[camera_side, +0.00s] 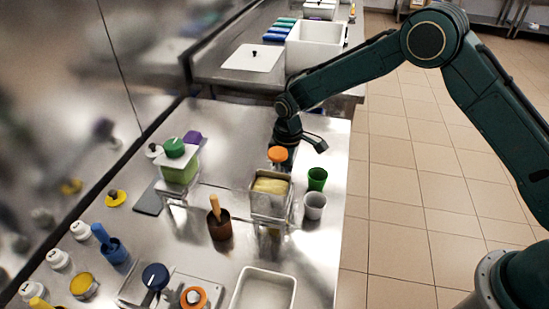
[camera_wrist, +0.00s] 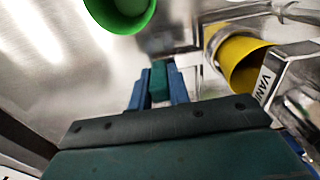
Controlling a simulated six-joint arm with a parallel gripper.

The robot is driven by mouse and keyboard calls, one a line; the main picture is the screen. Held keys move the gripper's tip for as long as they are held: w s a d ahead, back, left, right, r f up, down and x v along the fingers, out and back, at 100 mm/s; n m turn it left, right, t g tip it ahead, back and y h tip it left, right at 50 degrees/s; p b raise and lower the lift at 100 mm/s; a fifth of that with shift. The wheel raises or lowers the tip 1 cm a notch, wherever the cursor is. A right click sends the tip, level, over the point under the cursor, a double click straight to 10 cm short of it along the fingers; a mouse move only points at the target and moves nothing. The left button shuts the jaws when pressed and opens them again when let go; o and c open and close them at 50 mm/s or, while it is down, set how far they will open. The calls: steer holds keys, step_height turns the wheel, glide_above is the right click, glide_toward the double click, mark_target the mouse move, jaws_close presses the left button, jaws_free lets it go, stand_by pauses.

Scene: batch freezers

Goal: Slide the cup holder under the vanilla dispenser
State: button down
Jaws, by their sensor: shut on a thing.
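The vanilla dispenser (camera_side: 270,195), a metal hopper with pale yellow contents, stands on the counter in the side view. Its label, reading "VANI" (camera_wrist: 267,84), shows at the right of the wrist view. My gripper (camera_wrist: 158,88) has its blue fingers shut on a teal block that looks like the handle of the cup holder (camera_wrist: 180,49). The metal holder continues right from the block, close to a yellow cup (camera_wrist: 245,62) beside the label. In the side view, the dispenser and my wrist hide the fingertips and the holder.
A green cup (camera_side: 317,179) and a grey cup (camera_side: 314,206) stand right of the dispenser; the green one also shows in the wrist view (camera_wrist: 122,12). A brown pot (camera_side: 220,228) stands to its left. A white tray (camera_side: 263,290) lies in front.

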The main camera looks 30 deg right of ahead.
steer(key=c, duration=1.3)
jaws_free()
steer(key=shift+s+d, duration=0.15)
steer(key=shift+s, duration=0.05)
steer(key=shift+r, duration=0.15)
step_height(320, 180, up, 14)
steer(key=shift+f, duration=0.2)
